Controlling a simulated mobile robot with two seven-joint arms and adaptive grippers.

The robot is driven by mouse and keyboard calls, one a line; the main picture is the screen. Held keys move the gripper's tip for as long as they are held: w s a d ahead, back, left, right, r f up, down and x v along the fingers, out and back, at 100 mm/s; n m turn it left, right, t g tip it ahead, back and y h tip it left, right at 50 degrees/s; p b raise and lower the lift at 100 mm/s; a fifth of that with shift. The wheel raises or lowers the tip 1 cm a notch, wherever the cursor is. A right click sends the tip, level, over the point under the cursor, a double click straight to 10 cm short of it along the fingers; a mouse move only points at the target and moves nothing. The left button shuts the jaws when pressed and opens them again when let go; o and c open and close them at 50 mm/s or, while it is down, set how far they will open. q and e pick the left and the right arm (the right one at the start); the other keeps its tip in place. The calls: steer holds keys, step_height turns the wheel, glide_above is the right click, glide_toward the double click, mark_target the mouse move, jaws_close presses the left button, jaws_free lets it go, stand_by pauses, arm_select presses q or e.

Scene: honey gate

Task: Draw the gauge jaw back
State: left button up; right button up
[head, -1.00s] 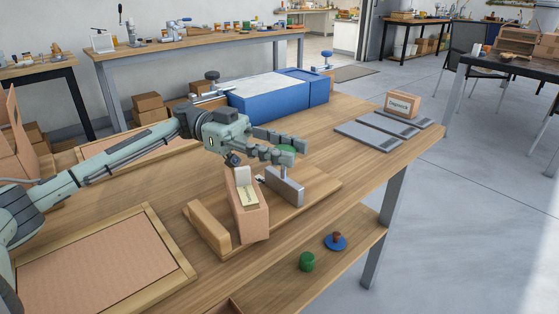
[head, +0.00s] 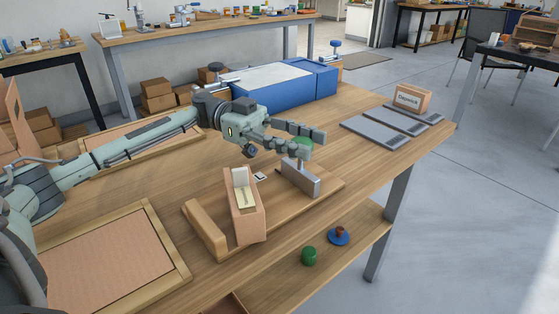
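The gauge has a wooden base (head: 330,184), a wooden fence (head: 206,229) on its left and a grey metal jaw (head: 300,177) on its right. A brown carton (head: 246,222) with a pale label and a raised white flap stands close to the fence. A clear gap lies between carton and jaw. A green knob (head: 303,142) tops the jaw's post. My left gripper (head: 312,143) has its fingers on either side of the knob, closed on it as far as I can see; the fingers partly hide it. My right gripper is out of view.
Grey plates (head: 376,134) and a small labelled box (head: 411,98) are at the right end of the bench. A blue case (head: 285,89) stands behind. A framed tray (head: 105,265) is front left. A green piece (head: 309,256) and a blue disc (head: 338,236) sit on the lower shelf.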

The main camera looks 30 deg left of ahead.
arm_select(q)
steer(key=shift+o, duration=1.1)
steer(key=shift+s, duration=0.1)
steer(key=shift+a, duration=0.15)
steer(key=shift+a, duration=3.4)
